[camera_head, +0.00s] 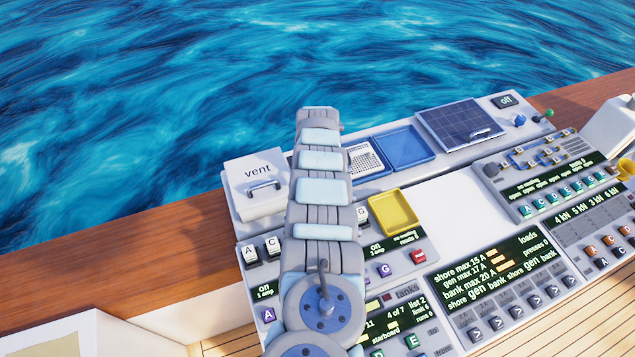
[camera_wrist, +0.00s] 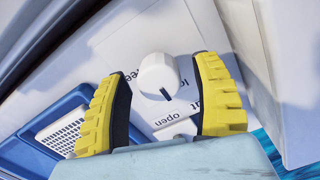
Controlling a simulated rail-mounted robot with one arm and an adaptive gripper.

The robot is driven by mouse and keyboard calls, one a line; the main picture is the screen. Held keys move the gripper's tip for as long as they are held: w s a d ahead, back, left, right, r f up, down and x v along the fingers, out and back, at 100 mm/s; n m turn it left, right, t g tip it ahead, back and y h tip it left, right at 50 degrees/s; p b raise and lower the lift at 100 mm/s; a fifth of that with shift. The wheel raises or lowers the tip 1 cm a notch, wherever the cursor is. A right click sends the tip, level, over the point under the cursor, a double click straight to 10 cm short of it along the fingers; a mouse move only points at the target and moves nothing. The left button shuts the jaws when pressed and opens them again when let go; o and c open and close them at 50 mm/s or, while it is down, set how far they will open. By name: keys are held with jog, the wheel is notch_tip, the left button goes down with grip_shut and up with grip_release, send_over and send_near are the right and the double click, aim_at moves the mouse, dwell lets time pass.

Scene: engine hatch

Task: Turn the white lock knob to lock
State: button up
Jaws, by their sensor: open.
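The white lock knob (camera_wrist: 157,72) shows in the wrist view, round, with a short dark mark on its lower right edge. It sits on a white panel with partly covered lettering around it; "open" is readable below the knob. My gripper (camera_wrist: 161,69) is open, with one yellow ribbed finger on the left of the knob and one on the right. Gaps show between the knob and both fingers in the picture; I cannot tell how deep the fingers reach. In the head view my arm hides the knob and the gripper.
A blue tray with a white grille (camera_wrist: 62,132) lies left of the fingers in the wrist view. In the head view, a white "vent" box (camera_head: 258,172) stands left of my arm. A yellow tray (camera_head: 394,211), a blue tray (camera_head: 404,148) and switch panels lie to the right.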

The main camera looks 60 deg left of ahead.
jog(key=shift+r, duration=0.1)
notch_tip(320, 180, up, 12)
dwell(0.5)
dwell(0.5)
